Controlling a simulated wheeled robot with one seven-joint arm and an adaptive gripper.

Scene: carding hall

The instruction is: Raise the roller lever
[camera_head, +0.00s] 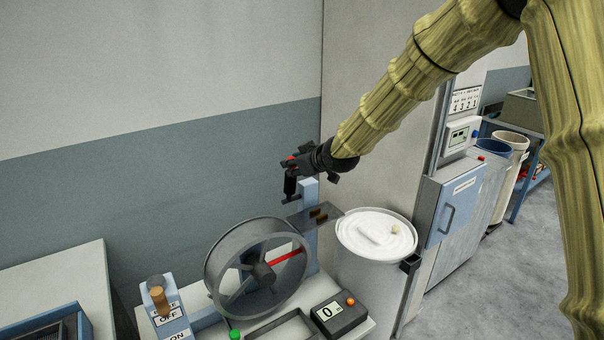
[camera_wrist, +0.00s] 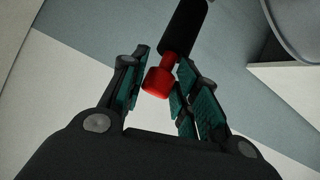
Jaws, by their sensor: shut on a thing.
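The roller lever (camera_head: 290,186) is a black handle with a red end, beside the top of a blue post (camera_head: 309,192) above the bench machine. It stands roughly upright in the head view, its lower end near a dark bracket. My gripper (camera_head: 294,162) is at the lever's upper end and hides part of it. In the wrist view the red end of the lever (camera_wrist: 157,81) sits between the two teal-padded fingers of my gripper (camera_wrist: 162,66), which is shut on it. The black handle runs away toward the top of that view.
A large reel (camera_head: 225,262) with a red spoke stands left of the post. A white-filled can (camera_head: 346,233) is to its right. A counter reading 0 (camera_head: 341,317) and an OFF/ON switch box (camera_head: 168,318) are in front. A grey wall is behind.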

